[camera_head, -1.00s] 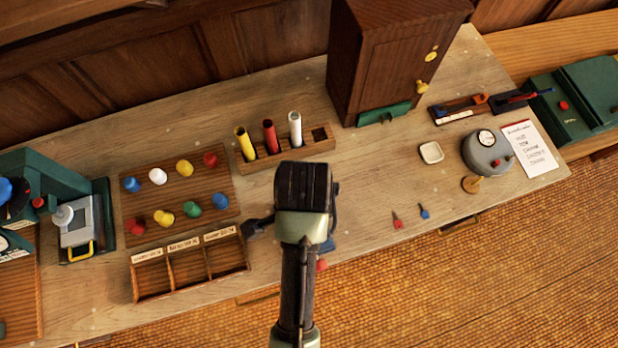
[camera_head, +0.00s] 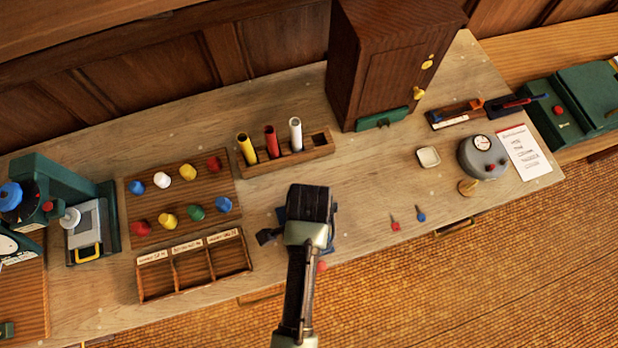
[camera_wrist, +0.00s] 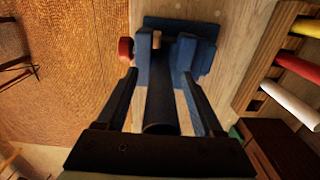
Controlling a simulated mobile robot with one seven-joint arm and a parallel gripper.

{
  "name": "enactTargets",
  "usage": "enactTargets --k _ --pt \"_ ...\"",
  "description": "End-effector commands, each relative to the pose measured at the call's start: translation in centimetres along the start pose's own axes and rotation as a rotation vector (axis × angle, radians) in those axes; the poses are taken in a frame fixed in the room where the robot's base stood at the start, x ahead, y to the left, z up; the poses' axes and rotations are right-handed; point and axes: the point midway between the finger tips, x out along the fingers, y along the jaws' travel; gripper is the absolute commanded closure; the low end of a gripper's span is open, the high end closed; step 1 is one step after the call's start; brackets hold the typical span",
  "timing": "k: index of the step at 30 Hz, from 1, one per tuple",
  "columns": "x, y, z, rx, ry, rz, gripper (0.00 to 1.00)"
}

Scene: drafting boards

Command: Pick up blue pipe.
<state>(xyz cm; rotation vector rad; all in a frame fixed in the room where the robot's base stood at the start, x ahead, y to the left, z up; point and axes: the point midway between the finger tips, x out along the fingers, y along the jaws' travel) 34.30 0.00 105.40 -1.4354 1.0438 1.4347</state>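The blue pipe (camera_wrist: 162,102) stands in a dark blue vise-like holder (camera_wrist: 203,28) with a red knob (camera_wrist: 125,48); its near, open end points towards the wrist camera. My gripper (camera_wrist: 160,75) is open, with one finger on each side of the pipe. Gaps show between the fingers and the pipe in the wrist view, and I see no clear contact. In the head view my wrist hides the pipe, and only parts of the blue holder (camera_head: 281,214) show around it.
A wooden rack (camera_head: 318,146) with yellow, red and white tubes stands behind my gripper. A three-part wooden tray (camera_head: 246,257) and a board with coloured knobs (camera_head: 180,203) lie to the left. A brown cabinet (camera_head: 385,65) stands at the back. Bare tabletop (camera_head: 365,190) lies to the right.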

Motion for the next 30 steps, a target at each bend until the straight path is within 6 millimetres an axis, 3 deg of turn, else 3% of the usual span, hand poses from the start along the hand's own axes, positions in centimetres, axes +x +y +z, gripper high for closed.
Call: enactTargets --k 1,11,23,30 --pt "0.0 0.0 0.0 0.0 0.0 0.0 0.41" --pt "0.0 0.0 0.0 0.0 0.0 0.0 1.0" --pt "-0.1 0.0 0.0 0.0 0.0 0.0 1.0" --pt "-1.4 0.0 -0.3 -0.001 0.0 0.0 1.0"
